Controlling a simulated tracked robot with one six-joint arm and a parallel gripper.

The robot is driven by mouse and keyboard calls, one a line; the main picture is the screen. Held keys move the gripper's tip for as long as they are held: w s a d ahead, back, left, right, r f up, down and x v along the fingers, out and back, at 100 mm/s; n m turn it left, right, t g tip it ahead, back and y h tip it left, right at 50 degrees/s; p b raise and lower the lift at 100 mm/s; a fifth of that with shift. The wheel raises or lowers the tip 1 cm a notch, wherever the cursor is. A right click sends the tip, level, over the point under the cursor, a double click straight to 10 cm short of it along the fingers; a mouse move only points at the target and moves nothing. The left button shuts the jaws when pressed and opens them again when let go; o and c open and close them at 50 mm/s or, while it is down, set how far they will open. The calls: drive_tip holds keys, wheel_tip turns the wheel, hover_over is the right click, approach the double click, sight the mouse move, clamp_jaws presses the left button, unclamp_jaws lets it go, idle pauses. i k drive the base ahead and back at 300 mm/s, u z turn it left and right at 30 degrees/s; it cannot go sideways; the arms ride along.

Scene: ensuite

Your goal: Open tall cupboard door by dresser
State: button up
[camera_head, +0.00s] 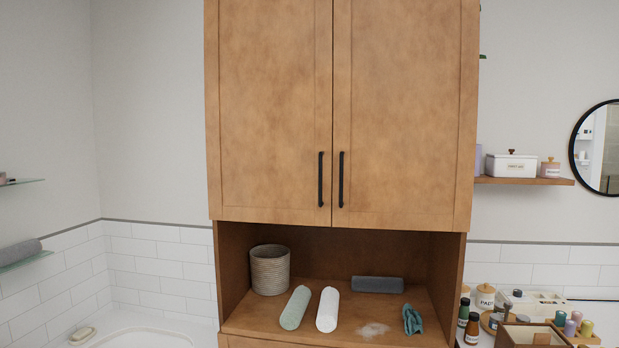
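A tall wooden cupboard stands in the middle of the head camera view. Its left door (268,110) and right door (402,110) are both closed and meet at a narrow vertical seam. The left door has a black vertical bar handle (321,179) near its lower inner corner. The right door has a matching black handle (341,179) just to the right of the seam. My gripper is not in view. The tops of the doors are cut off by the frame.
Below the doors, an open shelf (300,328) holds a woven basket (270,270), rolled towels (327,309) and a teal cloth (412,319). A counter with bottles and a wooden box (530,335) is at right. A wall shelf (525,181) and round mirror (598,147) are beyond.

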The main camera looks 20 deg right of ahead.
sight(406, 72)
drive_tip(key=u, duration=0.1)
drive_tip(key=i, duration=1)
drive_tip(key=z, duration=0.05)
